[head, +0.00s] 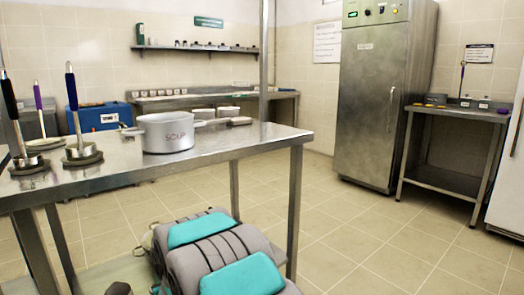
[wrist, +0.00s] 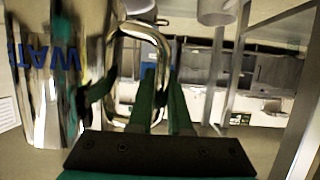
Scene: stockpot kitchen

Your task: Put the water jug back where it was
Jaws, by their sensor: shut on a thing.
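The water jug (wrist: 45,95) is a shiny metal vessel with blue lettering, of which "WATE" shows, at the left of the wrist view. Its looped metal handle (wrist: 152,38) reaches toward the middle. My gripper (wrist: 162,98) has green fingers and is shut on the jug's handle. The lettering looks turned in this view, and part of the jug is cut off by the picture edge. Neither the jug nor my gripper's fingers show in the head view.
A steel table (head: 225,140) holds a grey SOUP pot (head: 168,134) and several upright ladles on round stands (head: 82,154). A tall steel fridge (head: 378,95) stands at the back. A small side table (head: 458,113) is at the right. Tiled floor (head: 350,235) between them is clear.

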